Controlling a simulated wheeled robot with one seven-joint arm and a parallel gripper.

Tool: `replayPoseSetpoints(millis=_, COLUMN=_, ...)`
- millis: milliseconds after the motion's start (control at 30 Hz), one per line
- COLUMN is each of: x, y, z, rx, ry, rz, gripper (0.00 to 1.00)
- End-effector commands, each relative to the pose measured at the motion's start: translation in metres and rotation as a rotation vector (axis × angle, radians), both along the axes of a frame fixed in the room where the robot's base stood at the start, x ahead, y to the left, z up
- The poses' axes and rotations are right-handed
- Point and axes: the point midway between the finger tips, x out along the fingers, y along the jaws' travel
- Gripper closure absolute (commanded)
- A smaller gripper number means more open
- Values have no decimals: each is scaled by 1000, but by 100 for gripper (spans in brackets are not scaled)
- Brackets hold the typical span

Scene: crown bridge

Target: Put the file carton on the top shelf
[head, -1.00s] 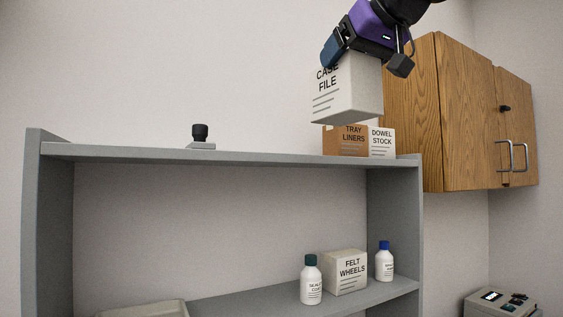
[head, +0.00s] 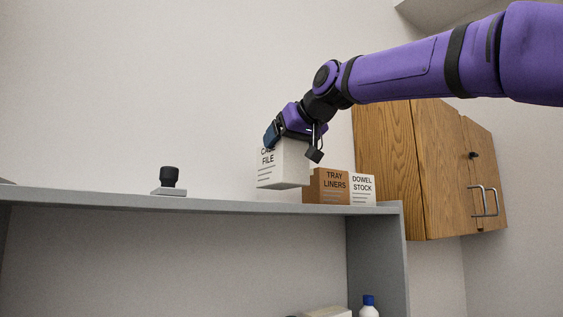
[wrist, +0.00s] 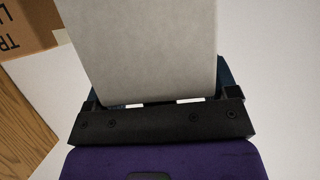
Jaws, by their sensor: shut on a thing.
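The file carton (head: 283,170) is a white box marked "CASE FILE". My gripper (head: 287,141) is shut on its upper part, and the carton hangs slightly tilted. In the head view its lower edge is a little above the line of the top shelf (head: 230,202), left of the tray liners box; I cannot tell whether it is clear of the shelf. In the wrist view the carton (wrist: 145,45) fills the upper middle, between the jaws (wrist: 160,100).
A brown "TRAY LINERS" box (head: 327,187) and a white "DOWEL STOCK" box (head: 362,190) stand at the shelf's right end. A black-knobbed item (head: 170,180) stands farther left. The shelf between is bare. A wooden wall cabinet (head: 385,170) is at right.

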Motion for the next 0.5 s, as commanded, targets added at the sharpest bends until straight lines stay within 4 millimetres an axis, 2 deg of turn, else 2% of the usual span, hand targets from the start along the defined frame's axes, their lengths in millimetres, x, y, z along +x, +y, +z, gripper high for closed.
replayPoseSetpoints(millis=100, x=17, y=6, z=-1, rx=1, ry=-1, rz=0, gripper=77)
replayPoseSetpoints(millis=200, x=25, y=9, z=-1, rx=1, ry=-2, rz=0, gripper=77)
replayPoseSetpoints(millis=333, x=27, y=10, z=-6, rx=0, ry=-1, rz=0, gripper=77)
replayPoseSetpoints(millis=500, x=27, y=10, z=-27, rx=0, ry=0, rz=0, gripper=77)
